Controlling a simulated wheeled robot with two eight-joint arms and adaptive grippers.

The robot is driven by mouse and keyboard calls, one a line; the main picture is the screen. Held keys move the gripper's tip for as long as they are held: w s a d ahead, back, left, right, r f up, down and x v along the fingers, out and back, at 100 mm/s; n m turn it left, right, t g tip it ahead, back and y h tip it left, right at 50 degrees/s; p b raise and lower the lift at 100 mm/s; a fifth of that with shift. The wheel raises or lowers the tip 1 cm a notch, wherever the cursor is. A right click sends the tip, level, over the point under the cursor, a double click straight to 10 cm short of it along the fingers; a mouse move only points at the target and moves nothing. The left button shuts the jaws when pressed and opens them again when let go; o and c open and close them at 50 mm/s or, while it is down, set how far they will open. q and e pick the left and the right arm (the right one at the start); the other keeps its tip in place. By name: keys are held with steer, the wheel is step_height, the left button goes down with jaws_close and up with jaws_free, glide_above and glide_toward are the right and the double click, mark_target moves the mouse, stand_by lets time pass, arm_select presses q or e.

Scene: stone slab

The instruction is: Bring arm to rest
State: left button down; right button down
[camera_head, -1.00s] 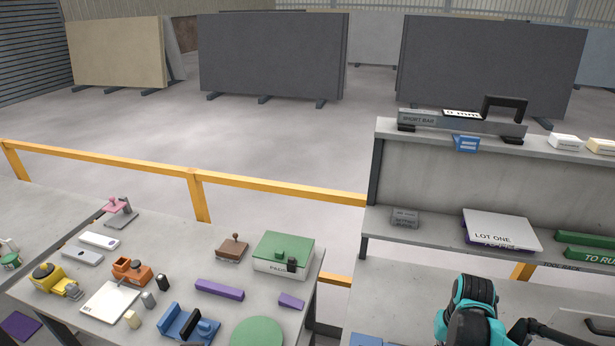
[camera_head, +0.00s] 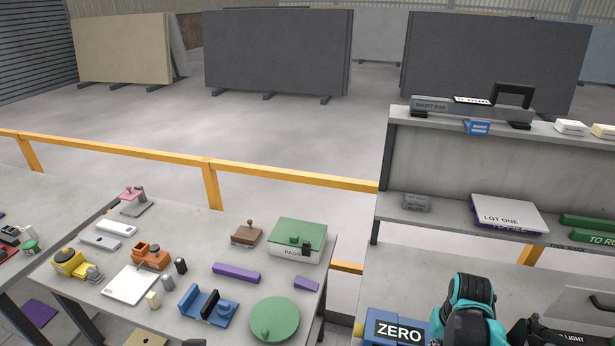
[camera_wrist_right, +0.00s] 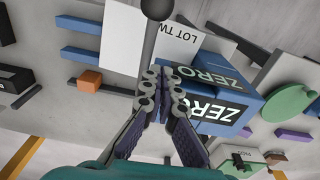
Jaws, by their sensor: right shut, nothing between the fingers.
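My right arm (camera_head: 466,308) shows in teal and black at the lower right of the head view, above the right-hand bench. My right gripper (camera_wrist_right: 160,95) is in the wrist view, its fingers together and empty. A blue box marked ZERO (camera_wrist_right: 215,105) is beyond and beside the fingers there; I cannot tell whether they touch. The same blue box (camera_head: 395,328) shows at the bottom of the head view, left of my arm. The right gripper itself is not clear in the head view. My left gripper is in neither view.
The left table (camera_head: 245,285) holds several tools, a green disc (camera_head: 274,318) and a PADS box (camera_head: 298,240). A grey shelf (camera_head: 450,226) behind my arm carries a LOT ONE slab (camera_head: 507,213) and green bars (camera_head: 590,235). A yellow rail (camera_head: 290,174) crosses behind.

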steer(key=s+a+f+n+t+b, duration=0.1)
steer(key=s+a+f+t+b, duration=0.1)
steer(key=a+b, duration=0.4)
steer(key=s+a+f+n+t+b, duration=0.1)
steer(key=a+f+n+t+b, duration=0.1)
steer(key=a+t+b, duration=0.2)
steer(key=a+b, duration=0.3)
steer(key=a, duration=0.1)
steer(key=shift+s, duration=0.4)
steer(key=c, duration=2.2)
jaws_free()
steer(key=shift+a+f, duration=0.1)
steer(key=shift+a, duration=0.15)
steer(key=o, duration=0.6)
steer(key=shift+s+a+b, duration=0.1)
steer(key=shift+a+b, duration=0.05)
steer(key=shift+b, duration=0.15)
steer(key=shift+c, duration=0.2)
steer(key=shift+o, duration=0.5)
steer(key=shift+t, duration=0.3)
